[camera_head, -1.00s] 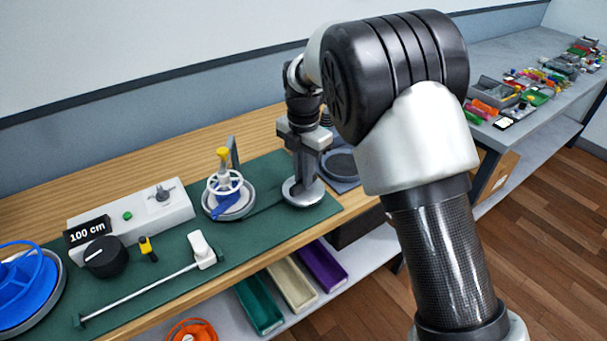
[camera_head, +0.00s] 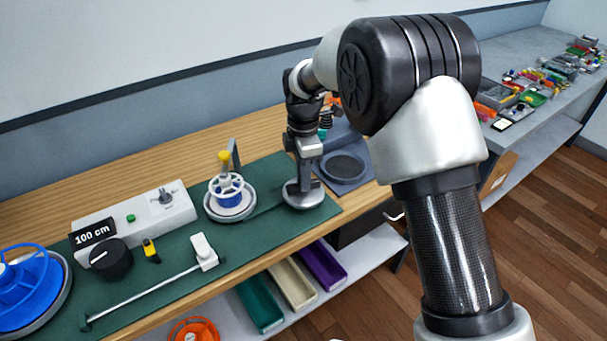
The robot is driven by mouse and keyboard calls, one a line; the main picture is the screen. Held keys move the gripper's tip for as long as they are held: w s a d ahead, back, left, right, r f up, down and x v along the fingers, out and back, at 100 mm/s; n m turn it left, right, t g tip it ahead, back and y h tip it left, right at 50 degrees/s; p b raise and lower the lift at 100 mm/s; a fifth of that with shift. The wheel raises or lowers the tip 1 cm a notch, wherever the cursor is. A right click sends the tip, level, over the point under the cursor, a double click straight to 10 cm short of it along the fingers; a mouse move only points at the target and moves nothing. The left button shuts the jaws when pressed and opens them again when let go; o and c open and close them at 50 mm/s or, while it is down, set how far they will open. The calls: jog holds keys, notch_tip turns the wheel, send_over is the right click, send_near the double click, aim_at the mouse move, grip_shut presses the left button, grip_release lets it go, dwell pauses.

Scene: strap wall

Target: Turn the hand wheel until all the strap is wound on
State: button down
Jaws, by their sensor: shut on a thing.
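My gripper (camera_head: 304,186) points down at a round grey disc (camera_head: 289,199) on the right end of the green mat, which I take to be the hand wheel. It is shut on a part of it; the fingers and my wrist hide the grip. To the left stands a small reel (camera_head: 229,197) with a white spoked top, blue strap around its core and a yellow knob on top. A large blue spool (camera_head: 28,285) sits on a grey disc at the far left, cut by the picture's edge.
A yellow-black tool (camera_head: 151,250) and white-headed rod (camera_head: 204,252) lie in front. A dark tray (camera_head: 344,167) is right of my gripper.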

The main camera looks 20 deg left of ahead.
jog(key=m+p, duration=0.1)
jog(key=m, duration=0.4)
jog(key=shift+r+m, duration=0.1)
jog(key=shift+m, duration=0.2)
jog(key=m+p, duration=0.1)
jog(key=m, duration=0.9)
jog(key=shift+m, duration=0.4)
jog(key=m+p, duration=0.1)
jog(key=m, duration=0.5)
jog(key=m+p, duration=0.1)
jog(key=m, duration=0.5)
jog(key=shift+m, duration=0.3)
jog(key=m+p, duration=0.1)
jog(key=m, duration=0.5)
jog(key=m+p, duration=0.2)
jog(key=m, duration=0.3)
jog(key=shift+m, duration=0.4)
jog(key=shift+m+p, duration=0.65)
jog(key=shift+m, duration=1.65)
